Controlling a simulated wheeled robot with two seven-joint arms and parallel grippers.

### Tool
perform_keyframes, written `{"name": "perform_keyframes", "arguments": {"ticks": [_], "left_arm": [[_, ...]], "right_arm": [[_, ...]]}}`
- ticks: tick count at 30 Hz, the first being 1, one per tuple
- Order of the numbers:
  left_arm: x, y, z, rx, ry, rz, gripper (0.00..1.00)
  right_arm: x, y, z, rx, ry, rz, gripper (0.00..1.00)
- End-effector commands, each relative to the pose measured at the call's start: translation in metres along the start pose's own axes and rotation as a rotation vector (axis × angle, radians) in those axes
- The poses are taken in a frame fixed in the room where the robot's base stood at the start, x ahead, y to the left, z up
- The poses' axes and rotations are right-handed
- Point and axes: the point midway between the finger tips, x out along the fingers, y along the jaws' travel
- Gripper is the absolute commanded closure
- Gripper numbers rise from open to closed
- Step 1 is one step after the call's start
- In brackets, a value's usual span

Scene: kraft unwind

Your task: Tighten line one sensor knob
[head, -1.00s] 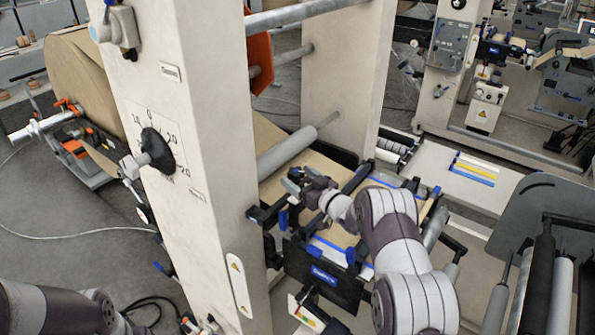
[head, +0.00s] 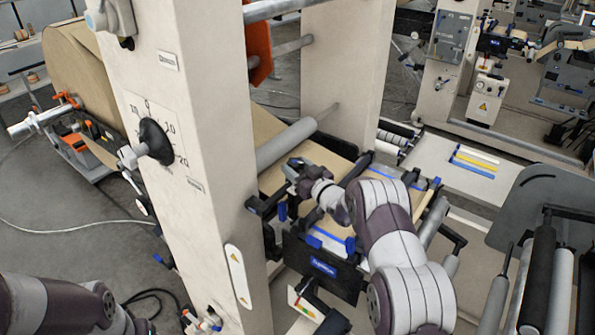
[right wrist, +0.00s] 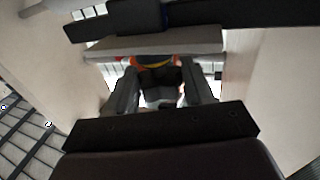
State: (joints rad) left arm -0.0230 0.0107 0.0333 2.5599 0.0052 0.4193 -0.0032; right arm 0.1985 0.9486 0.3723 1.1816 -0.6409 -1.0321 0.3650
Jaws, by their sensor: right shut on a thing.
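My right gripper (head: 296,168) reaches in over the brown web between the two cream uprights, just in front of a grey roller. In the right wrist view its two fingers (right wrist: 160,92) are closed on a dark knob (right wrist: 158,78). A yellow band and orange-red parts show just beyond the knob. In the head view the knob is hidden by the gripper, and I cannot read a line label on it.
A cream upright (head: 215,110) with a large black dial knob (head: 156,140) stands left of my right arm. A black bracket with a blue label (head: 322,268) lies below the gripper. Grey and black rollers (head: 540,275) stand at the right. A brown paper roll (head: 75,70) is behind.

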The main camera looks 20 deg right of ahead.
Motion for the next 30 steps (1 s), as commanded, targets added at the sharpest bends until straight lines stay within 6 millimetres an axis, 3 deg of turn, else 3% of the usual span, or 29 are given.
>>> {"name": "perform_keyframes", "arguments": {"ticks": [15,21,30], "left_arm": [[0.091,0.000,0.011,0.000,0.000,0.000,0.24],[0.101,0.000,0.012,0.000,0.000,0.000,0.24],[0.099,0.000,0.012,0.000,0.000,0.000,0.24]], "right_arm": [[0.002,-0.007,0.006,0.000,0.006,0.440,0.78],[0.004,-0.009,0.000,0.001,0.005,0.601,0.78],[0.004,-0.009,-0.004,0.001,0.007,0.769,0.78]]}}
